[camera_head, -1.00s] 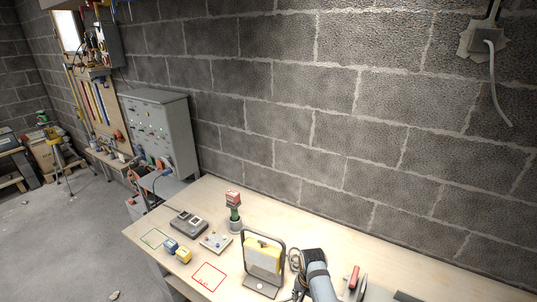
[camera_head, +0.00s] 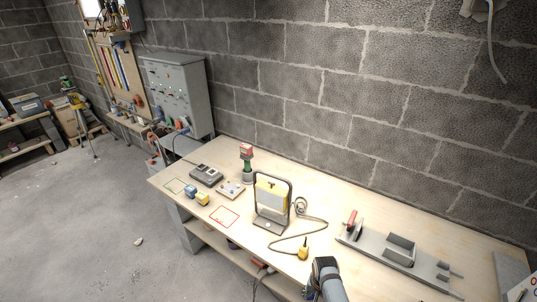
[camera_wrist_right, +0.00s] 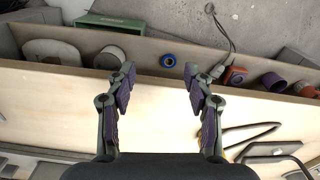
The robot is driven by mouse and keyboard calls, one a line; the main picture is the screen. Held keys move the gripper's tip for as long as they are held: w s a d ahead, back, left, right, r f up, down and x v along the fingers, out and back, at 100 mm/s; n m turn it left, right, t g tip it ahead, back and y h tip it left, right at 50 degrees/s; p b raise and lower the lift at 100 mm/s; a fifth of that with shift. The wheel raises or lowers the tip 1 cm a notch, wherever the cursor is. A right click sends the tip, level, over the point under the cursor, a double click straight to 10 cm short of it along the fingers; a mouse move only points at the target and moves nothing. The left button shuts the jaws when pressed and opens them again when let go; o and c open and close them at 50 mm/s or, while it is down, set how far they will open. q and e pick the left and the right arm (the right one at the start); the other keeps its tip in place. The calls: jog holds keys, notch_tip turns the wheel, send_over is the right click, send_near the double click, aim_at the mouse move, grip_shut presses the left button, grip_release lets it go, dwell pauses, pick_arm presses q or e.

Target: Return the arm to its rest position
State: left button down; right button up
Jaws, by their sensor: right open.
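My left arm and gripper do not show in either view.
A yellow work lamp (camera_head: 271,200) stands on the bench, its cable running to a yellow plug (camera_head: 303,252) near the front edge. A grey fixture (camera_head: 395,254) lies to the right. Blue and yellow blocks (camera_head: 197,194) sit left. Shelf items, including a blue ring (camera_wrist_right: 168,60), show below.

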jog(key=s+d+f+n+b, duration=0.2)
jog(key=s+d+f+b, duration=0.1)
jog(key=s+f, duration=0.8)
jog(key=s+d+f+n+b, duration=0.1)
jog(key=s+d+f+b, duration=0.2)
jog(key=s+f, duration=0.7)
pick_arm(q)
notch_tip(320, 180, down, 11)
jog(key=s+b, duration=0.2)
jog(key=b, duration=0.1)
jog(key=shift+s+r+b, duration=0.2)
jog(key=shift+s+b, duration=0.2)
pick_arm(e)
jog(key=s+d+f+n, duration=0.1)
jog(key=s+d+f, duration=0.1)
jog(key=s+f, duration=0.3)
jog(key=s+d+f+n+t, duration=0.1)
jog(key=s+d+f, duration=0.2)
jog(key=s, duration=0.7)
jog(key=shift+s+d+f+n+h, duration=0.2)
jog(key=shift+s+f+n+h, duration=0.15)
jog(key=shift+f, duration=0.95)
jog(key=shift+w, duration=0.1)
jog(key=shift+c, duration=0.3)
